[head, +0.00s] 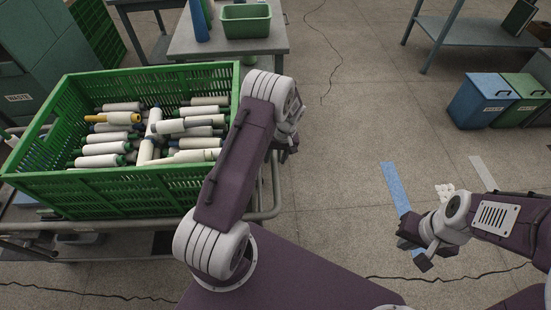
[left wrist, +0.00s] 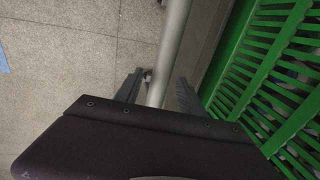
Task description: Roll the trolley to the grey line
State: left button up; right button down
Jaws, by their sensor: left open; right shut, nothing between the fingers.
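The trolley (head: 100,228) stands at the left with a tubular grey handle (head: 276,190) at its right end. In the left wrist view the handle (left wrist: 170,45) is a pale bar running between my left gripper's fingers (left wrist: 158,92). The left gripper (head: 284,152) is open around or just above the bar; I cannot tell if it touches. My arm hides part of the handle. The grey line (head: 483,173) is a short pale strip on the floor at the right. My right gripper (head: 414,250) is shut and empty, above the floor at the lower right.
A green crate (head: 140,207) of yarn bobbins rides on the trolley. A blue line (head: 396,186) lies on the floor between trolley and grey line. A table with a green bin (head: 246,20) stands behind. Blue (head: 482,99) and green waste bins stand at right. Middle floor is clear.

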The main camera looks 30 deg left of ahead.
pick_arm(q)
grip_shut()
dwell(1.4)
